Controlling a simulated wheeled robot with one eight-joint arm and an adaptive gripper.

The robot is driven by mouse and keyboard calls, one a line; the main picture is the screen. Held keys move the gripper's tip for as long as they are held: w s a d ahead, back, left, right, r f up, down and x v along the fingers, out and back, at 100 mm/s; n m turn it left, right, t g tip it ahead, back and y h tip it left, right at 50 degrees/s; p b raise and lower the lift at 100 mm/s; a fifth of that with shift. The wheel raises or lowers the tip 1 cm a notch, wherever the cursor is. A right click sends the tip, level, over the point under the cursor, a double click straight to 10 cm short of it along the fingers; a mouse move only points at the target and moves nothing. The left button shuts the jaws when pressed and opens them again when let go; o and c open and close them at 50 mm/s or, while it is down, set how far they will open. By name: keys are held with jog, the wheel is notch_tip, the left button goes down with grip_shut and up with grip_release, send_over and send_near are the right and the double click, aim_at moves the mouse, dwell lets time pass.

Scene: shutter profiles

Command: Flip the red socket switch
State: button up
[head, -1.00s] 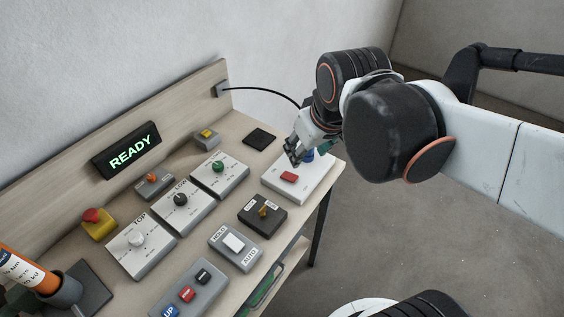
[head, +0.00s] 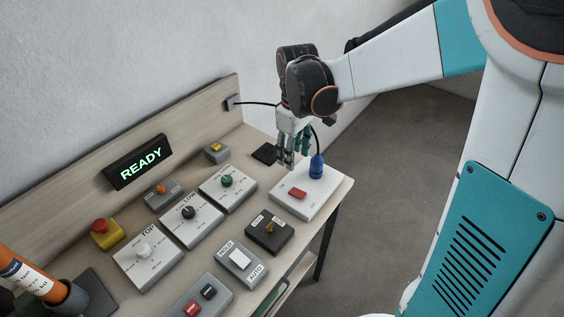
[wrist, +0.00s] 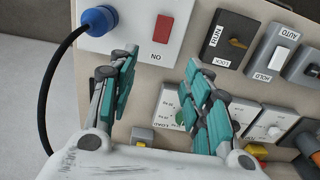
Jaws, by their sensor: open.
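The red socket switch (head: 297,194) sits on a white socket box (head: 318,203) at the right end of the bench. In the wrist view the red switch (wrist: 162,32) is upper centre, above the word "ON", with the white box (wrist: 120,45) around it. A blue plug (head: 317,167) with a black cable stands in the box beside the switch; it also shows in the wrist view (wrist: 97,20). My gripper (head: 288,163) is above the box's left back edge, apart from the switch. In the wrist view its teal fingers (wrist: 160,70) are spread and empty.
A green-knob box (head: 228,189) lies left of the socket box. A black box with a brass toggle (head: 268,232) and a grey HOLD/AUTO rocker box (head: 240,262) are nearer. A dark square pad (head: 264,153) lies behind. A READY display (head: 138,162) stands at the back.

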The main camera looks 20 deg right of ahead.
aim_at(292, 190)
notch_tip(292, 190, down, 14)
jog(key=b, duration=0.4)
jog(key=shift+r, duration=0.25)
jog(key=c, duration=1.1)
